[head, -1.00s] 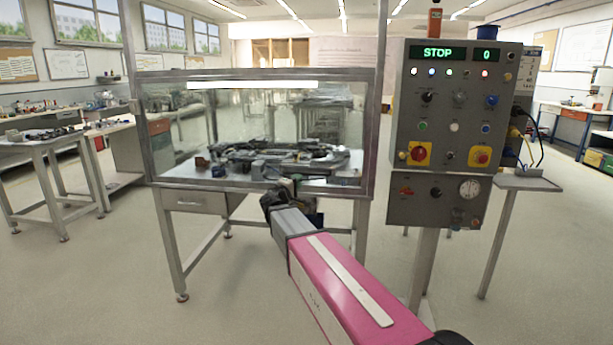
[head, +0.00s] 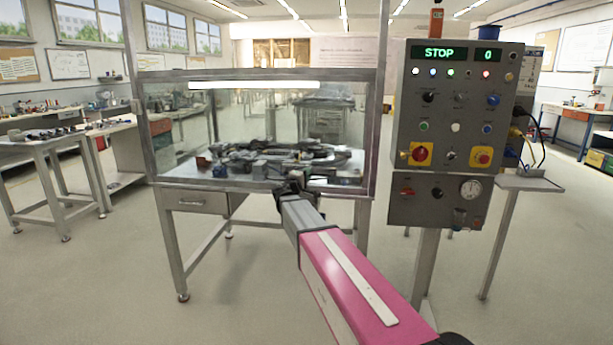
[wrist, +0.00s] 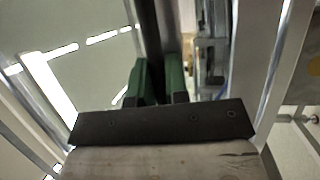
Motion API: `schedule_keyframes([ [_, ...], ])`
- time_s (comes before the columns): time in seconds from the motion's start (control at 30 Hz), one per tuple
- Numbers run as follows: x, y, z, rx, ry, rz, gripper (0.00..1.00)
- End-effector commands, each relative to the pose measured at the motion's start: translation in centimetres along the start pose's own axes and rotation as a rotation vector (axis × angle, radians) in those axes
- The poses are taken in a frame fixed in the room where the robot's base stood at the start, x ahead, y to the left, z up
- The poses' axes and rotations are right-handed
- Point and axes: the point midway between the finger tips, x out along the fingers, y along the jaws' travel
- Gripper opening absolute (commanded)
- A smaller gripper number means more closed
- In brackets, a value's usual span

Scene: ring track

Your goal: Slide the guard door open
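The guard door is a clear panel in a grey metal frame (head: 255,75) across the front of the ring-track table in the head view. It stands in front of the track (head: 285,156) and covers it. My gripper (head: 290,188) is at the door's lower edge, right of its middle; its fingers are too small and dark to read there. In the wrist view two green fingers (wrist: 159,84) stand a little apart, with a dark upright bar (wrist: 147,25) running between or just beyond them. I cannot tell whether they touch it.
A control panel (head: 455,130) with a green STOP display and 0 stands right of the door. A drawer (head: 195,200) hangs under the table. A small side table (head: 528,182) is at the right, a bench (head: 45,145) at the left. The floor between is clear.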

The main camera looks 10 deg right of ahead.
Motion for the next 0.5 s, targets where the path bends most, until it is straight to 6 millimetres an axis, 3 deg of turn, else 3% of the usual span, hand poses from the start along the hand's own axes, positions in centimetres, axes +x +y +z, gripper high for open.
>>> schedule_keyframes([
  [0.27, 0.2, 1.2, -0.1, 0.002, 0.0, 0.002, 0.0],
  [0.5, 1.0, 5.9, -0.4, 0.003, 0.0, 0.003, 0.0],
])
